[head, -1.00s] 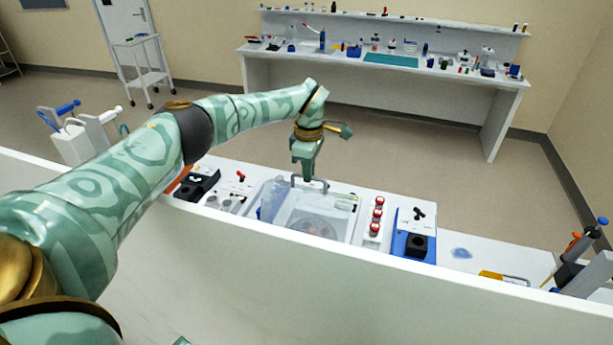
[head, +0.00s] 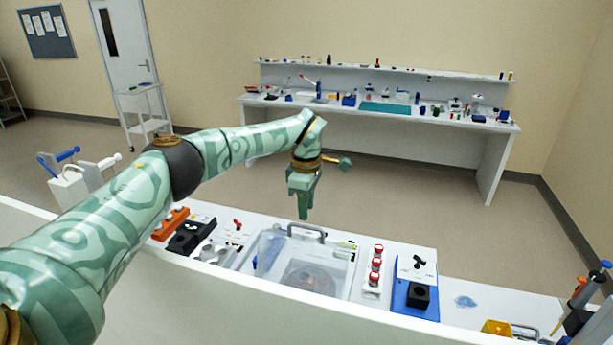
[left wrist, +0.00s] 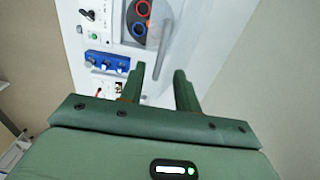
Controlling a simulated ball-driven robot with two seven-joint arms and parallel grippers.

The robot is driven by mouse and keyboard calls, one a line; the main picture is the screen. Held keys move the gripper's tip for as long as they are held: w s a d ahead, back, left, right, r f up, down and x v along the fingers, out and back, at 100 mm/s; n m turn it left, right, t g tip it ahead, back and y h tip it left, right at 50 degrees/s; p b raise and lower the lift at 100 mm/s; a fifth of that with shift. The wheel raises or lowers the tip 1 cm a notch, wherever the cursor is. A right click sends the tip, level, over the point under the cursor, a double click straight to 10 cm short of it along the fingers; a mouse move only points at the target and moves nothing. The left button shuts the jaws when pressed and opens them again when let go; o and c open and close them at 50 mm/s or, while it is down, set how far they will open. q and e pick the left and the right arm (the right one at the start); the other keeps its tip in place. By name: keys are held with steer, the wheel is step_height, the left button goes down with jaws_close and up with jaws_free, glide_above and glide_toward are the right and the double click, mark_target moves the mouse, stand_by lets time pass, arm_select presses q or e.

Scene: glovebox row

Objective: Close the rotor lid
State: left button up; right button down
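A clear lid (head: 268,250) with a grey bar handle (head: 307,229) covers the front middle unit on the bench. The round rotor (head: 309,278) shows dimly through the clear plastic. I cannot tell whether the lid is fully down or slightly raised. My left gripper (head: 303,213) points down, just above and behind the handle in the head view; I cannot tell whether it touches it. In the left wrist view its two fingers (left wrist: 161,85) stand apart with nothing between them. My right gripper is not in view.
Red-capped vials (head: 376,265) and a blue device (head: 414,290) stand right of the lid. Black and orange blocks (head: 187,237) stand on the left. In the left wrist view a blue block with knobs (left wrist: 107,62) lies beyond the fingers.

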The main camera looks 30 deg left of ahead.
arm_select(q)
step_height(320, 180, up, 12)
steer(key=shift+f, duration=0.1)
